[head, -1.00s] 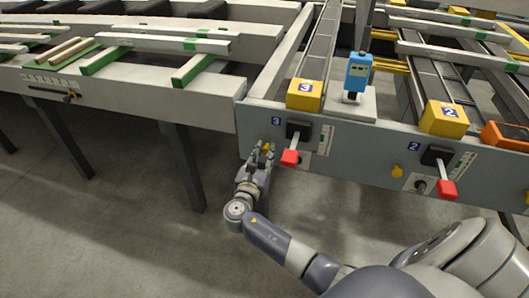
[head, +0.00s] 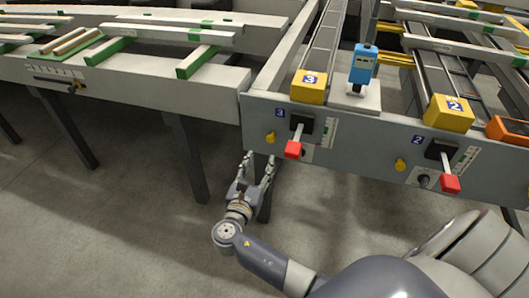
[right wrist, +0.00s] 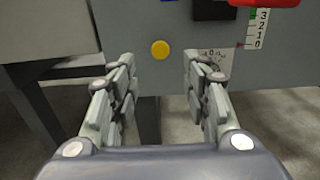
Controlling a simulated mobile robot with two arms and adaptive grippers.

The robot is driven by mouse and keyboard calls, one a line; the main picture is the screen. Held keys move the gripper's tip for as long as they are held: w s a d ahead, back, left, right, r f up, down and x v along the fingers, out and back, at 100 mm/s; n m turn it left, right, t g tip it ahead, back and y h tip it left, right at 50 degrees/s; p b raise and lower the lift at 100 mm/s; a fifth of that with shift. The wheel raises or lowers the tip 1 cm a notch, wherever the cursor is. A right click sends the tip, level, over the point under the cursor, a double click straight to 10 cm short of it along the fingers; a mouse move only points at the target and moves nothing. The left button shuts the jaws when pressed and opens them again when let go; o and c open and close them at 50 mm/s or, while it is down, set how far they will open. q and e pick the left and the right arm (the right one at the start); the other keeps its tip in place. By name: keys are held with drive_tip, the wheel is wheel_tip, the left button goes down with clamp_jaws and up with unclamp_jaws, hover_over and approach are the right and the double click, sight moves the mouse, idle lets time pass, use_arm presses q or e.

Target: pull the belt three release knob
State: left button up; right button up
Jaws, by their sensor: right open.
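The belt three release knob (head: 270,137) is a small yellow knob on the grey front panel, left of the red-handled lever and below the blue "3" label. It also shows in the right wrist view (right wrist: 160,50), ahead of and between the fingers. My right gripper (head: 260,160) is open and empty, just below and in front of the knob, apart from it. In the right wrist view the open fingers (right wrist: 157,72) frame the space in front of the panel. My left gripper is not in view.
The red lever (head: 293,149) of belt three juts out right of the knob, with a dial (right wrist: 212,57) near the right finger. A second yellow knob (head: 401,164) and red lever (head: 450,183) belong to belt two. A table leg (head: 190,155) stands to the left.

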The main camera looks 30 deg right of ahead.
drive_tip(key=v, duration=0.3)
drive_tip(key=shift+s+a, duration=0.2)
drive_tip(key=shift+a, duration=0.05)
